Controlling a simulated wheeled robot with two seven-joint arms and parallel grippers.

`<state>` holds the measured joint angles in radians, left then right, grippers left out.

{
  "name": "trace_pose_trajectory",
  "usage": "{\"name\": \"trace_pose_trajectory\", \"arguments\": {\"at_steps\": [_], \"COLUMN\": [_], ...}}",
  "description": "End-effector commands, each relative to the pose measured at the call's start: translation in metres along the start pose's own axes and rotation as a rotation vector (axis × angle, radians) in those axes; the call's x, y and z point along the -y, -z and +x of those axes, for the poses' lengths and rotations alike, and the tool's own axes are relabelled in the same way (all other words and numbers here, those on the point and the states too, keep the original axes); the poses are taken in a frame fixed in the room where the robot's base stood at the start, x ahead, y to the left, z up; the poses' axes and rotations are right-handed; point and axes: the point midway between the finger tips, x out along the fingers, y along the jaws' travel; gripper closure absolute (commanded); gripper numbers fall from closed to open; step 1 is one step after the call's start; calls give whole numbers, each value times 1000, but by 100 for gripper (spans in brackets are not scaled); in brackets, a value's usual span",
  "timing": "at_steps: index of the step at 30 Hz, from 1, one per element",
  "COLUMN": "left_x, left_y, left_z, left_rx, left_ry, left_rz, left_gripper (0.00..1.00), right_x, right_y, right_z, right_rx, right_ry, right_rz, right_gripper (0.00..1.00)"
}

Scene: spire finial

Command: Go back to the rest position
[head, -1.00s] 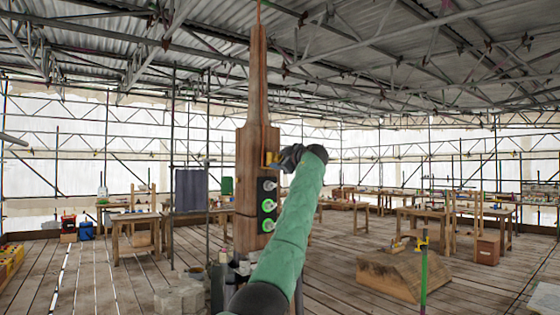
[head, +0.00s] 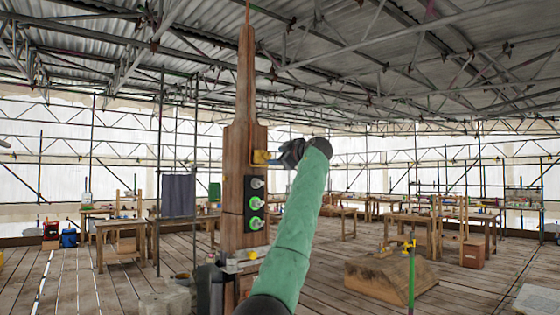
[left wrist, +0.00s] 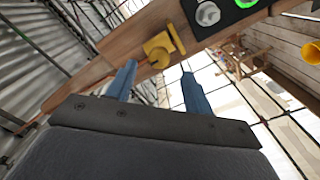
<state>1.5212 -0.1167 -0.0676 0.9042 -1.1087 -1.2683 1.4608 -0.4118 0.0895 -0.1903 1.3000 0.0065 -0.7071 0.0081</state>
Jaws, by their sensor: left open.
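The wooden spire (head: 237,190) stands upright left of the middle in the head view, with a thin pointed top. A yellow fitting (head: 261,157) is on its right side, above a dark panel (head: 255,203) with several round buttons or lamps, some ringed green. My left gripper (head: 276,155) is close to the right of the yellow fitting. In the left wrist view its two blue fingers (left wrist: 158,72) are spread with nothing between them, and the yellow fitting (left wrist: 160,48) lies just beyond the tips. My right gripper is in neither view.
Wooden workbenches (head: 120,240) stand behind on the plank floor. A low wooden block (head: 388,278) and a green post (head: 411,275) are at the right. Scaffold poles and roof trusses surround the space. Floor between the spire and the block is open.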

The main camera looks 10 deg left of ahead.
Motion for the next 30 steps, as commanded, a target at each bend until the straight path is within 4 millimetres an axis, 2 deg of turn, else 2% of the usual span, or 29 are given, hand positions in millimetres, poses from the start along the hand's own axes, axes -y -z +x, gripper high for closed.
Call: {"name": "trace_pose_trajectory", "arguments": {"at_steps": [20, 25, 30], "left_x": [0, -2, -16], "left_y": [0, 0, -8], "left_z": [-5, -5, -7], "left_rx": [0, -1, 35], "left_ry": [0, -8, -93], "left_rz": [6, 126, 380], "left_gripper": [48, 48, 48], "right_x": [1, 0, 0], "right_y": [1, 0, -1], "right_z": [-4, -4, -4], "right_rx": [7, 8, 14], "right_ry": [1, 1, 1], "right_rz": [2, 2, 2], "right_gripper": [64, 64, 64]}}
